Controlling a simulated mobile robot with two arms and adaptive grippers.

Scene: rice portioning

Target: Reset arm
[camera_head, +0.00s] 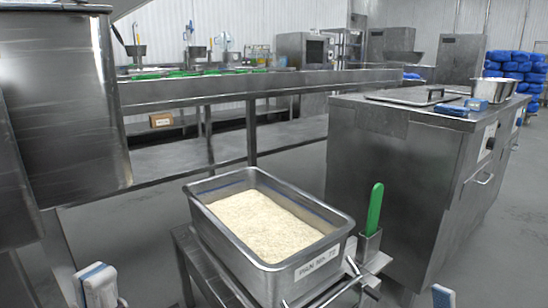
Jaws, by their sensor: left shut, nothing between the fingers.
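My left gripper (98,284) shows at the bottom left edge, with white and blue fingertips. It is shut and empty, apart from the rice pan and to its left. A small white and blue tip of my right gripper (443,296) shows at the bottom edge, right of the pan. Too little of it is in view to tell whether it is open or shut. The steel pan (237,257) holds pale rice (262,222) and has a white label on its front. A green handle (375,210) stands upright in a steel holder (369,245) beside the pan's right side.
The pan rests on a steel stand (185,240). A large steel cabinet (390,170) stands to the right, with a lid (415,96) and blue items on top. A steel machine (60,110) fills the left. A long steel counter (255,85) crosses behind. Grey floor is clear at lower right.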

